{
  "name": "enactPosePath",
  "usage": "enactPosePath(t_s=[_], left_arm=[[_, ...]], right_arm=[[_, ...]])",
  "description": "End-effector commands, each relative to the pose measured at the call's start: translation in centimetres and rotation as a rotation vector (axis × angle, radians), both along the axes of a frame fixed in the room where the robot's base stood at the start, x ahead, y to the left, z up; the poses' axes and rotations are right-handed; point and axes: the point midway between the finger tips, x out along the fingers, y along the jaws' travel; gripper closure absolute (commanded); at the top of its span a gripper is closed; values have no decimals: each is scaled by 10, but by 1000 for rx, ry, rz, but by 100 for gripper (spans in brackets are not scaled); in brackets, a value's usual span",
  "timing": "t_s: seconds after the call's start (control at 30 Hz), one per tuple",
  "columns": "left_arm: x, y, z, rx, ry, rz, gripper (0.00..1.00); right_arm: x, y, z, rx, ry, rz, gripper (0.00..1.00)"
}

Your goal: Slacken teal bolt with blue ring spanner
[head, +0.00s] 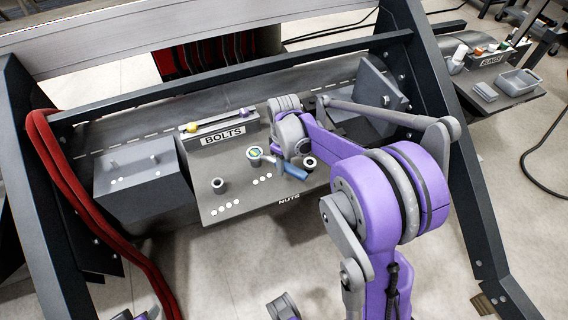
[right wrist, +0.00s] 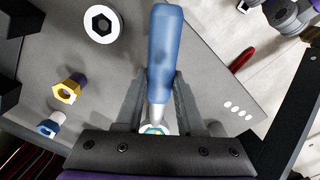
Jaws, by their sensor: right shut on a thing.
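The blue ring spanner (head: 294,170) lies low over the grey sloping panel in the head view. In the right wrist view its blue handle (right wrist: 165,50) points up and its metal shank runs down between my fingers. My right gripper (head: 284,160) is shut on the spanner; its fingers (right wrist: 158,92) flank the shank. The spanner's ring end lies at the teal bolt (head: 255,153), which shows as a small teal and yellow spot. In the wrist view the bolt (right wrist: 153,130) is mostly hidden by the gripper body, so how the ring seats cannot be told. My left gripper is not clearly visible.
A rail marked BOLTS (head: 222,136) holds a yellow bolt (head: 192,127) and a purple one. Round nuts (head: 218,185) stand on the panel. A grey box (head: 145,182) is on the left, with red hoses (head: 75,190) over the dark frame. A side bench (head: 490,80) carries trays.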

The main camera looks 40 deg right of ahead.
Motion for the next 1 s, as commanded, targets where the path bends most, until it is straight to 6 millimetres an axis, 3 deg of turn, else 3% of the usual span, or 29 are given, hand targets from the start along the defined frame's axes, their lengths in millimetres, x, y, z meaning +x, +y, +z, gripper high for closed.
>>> enactPosePath(t_s=[1.0], left_arm=[[0, 0, 1, 0, 0, 0, 50]], right_arm=[[7, -14, 0, -1, 1, 128, 100]])
